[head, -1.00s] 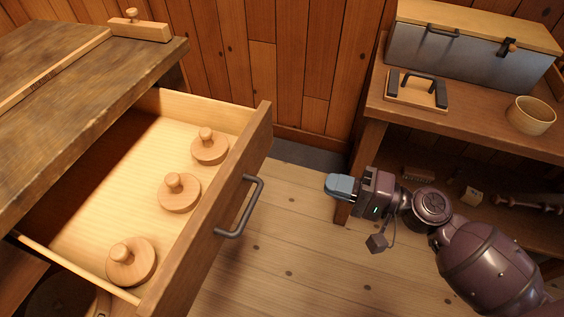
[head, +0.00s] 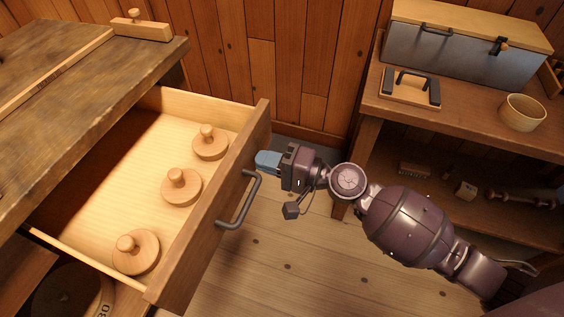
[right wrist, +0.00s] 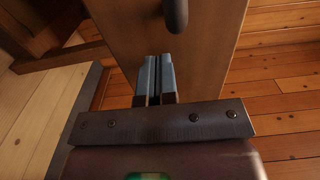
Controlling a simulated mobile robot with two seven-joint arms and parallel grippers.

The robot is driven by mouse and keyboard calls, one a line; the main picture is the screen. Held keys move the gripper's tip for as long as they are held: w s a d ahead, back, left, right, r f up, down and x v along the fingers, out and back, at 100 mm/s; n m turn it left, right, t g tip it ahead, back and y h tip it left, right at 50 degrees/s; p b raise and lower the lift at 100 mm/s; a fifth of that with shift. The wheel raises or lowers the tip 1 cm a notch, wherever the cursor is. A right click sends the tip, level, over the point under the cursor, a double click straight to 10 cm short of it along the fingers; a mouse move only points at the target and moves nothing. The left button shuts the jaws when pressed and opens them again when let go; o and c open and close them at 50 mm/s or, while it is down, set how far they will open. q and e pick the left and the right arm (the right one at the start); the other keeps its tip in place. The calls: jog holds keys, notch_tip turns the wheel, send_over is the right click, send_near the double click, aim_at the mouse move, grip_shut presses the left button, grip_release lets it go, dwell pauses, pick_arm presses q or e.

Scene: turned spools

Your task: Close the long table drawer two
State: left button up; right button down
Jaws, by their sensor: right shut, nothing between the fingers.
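The long table drawer (head: 214,215) stands pulled out from under the table (head: 90,95) in the head view. Three turned wooden spools lie in it, one of them near the front corner (head: 136,251). A dark bar handle (head: 240,203) is on its front. My right gripper (head: 262,160) is shut and empty, its blue fingertips close to the drawer front beside the far end of the handle. In the right wrist view the shut fingers (right wrist: 154,78) point at the drawer front (right wrist: 190,60), with the handle (right wrist: 175,14) above them. I cannot tell whether they touch. My left gripper is not in view.
A side bench (head: 400,118) at the right holds a grey chest (head: 455,55), a board with a dark handle (head: 408,90) and a bowl (head: 522,112). Its lower shelf holds small items. Plank floor (head: 290,270) lies open before the drawer.

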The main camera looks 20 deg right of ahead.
aim_at(155, 139)
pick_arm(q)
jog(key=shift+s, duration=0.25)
pick_arm(e)
jog(key=shift+w+a, duration=0.1)
jog(key=shift+a, duration=0.05)
jog(key=b+x, duration=0.1)
jog(key=x, duration=0.8)
jog(key=b+x, duration=0.1)
jog(key=x, duration=0.8)
jog(key=b+x, duration=0.1)
jog(key=x, duration=0.8)
jog(key=shift+w+a+f, duration=0.2)
jog(key=shift+a+f, duration=0.05)
jog(key=shift+a, duration=0.1)
jog(key=shift+w+a+r, duration=0.1)
jog(key=shift+w+a, duration=0.25)
jog(key=shift+a, duration=0.1)
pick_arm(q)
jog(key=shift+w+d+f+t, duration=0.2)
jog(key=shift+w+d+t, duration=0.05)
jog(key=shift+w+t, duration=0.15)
pick_arm(e)
jog(key=shift+r, duration=0.35)
